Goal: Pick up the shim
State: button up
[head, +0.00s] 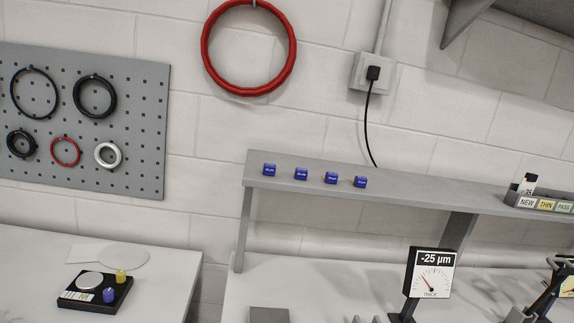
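I cannot tell for sure which thing is the shim. A small white piece with dark marks (528,184) stands upright in the tray's NEW compartment at the right end of the grey shelf. The tray (540,201) has labels reading NEW, THIN and PASS. Several small blue blocks (301,174) with tiny print sit in a row on the shelf. A dial gauge (433,274) below reads -25 µm, marked THICK. My gripper is not in view.
The grey shelf (400,190) stands over a pale bench (330,280). A separate table (165,275) at left holds a black tray (75,302) with a pale disc and blue and yellow pieces. A pegboard (130,150) with rings and a red hoop (208,65) hang on the wall.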

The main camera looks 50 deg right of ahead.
aim_at(300, 173)
jog(key=z, duration=0.4)
jog(key=i, duration=0.85)
jog(key=z, duration=0.65)
